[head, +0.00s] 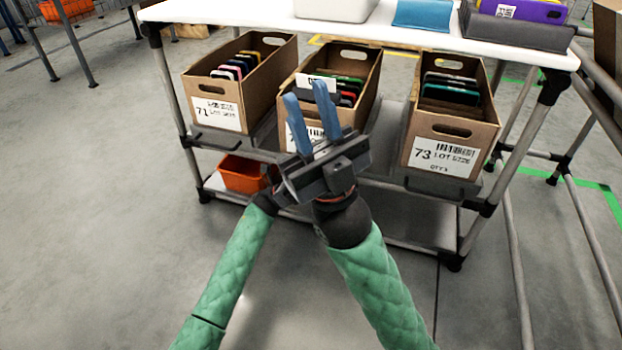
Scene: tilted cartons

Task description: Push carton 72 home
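Carton 72 (287,96) is the middle brown carton on the tilted shelf, between cartons 71 and 73. It holds several dark, green and red flat items, and a white card (318,82) shows above them. My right gripper (307,98) is in front of this carton, its two blue fingers apart with nothing seen between them. The fingers cover much of the front and most of the label, of which a "7" shows. I cannot tell whether they touch the carton. My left gripper (275,180) is mostly hidden behind the right one; its fingers cannot be made out.
Carton 71 (216,87) stands at left and carton 73 (450,129) at right on the same shelf (385,150). An orange bin (243,177) sits on the lower shelf. A white top shelf (400,35) overhangs behind. Rack posts stand at both sides; the floor in front is clear.

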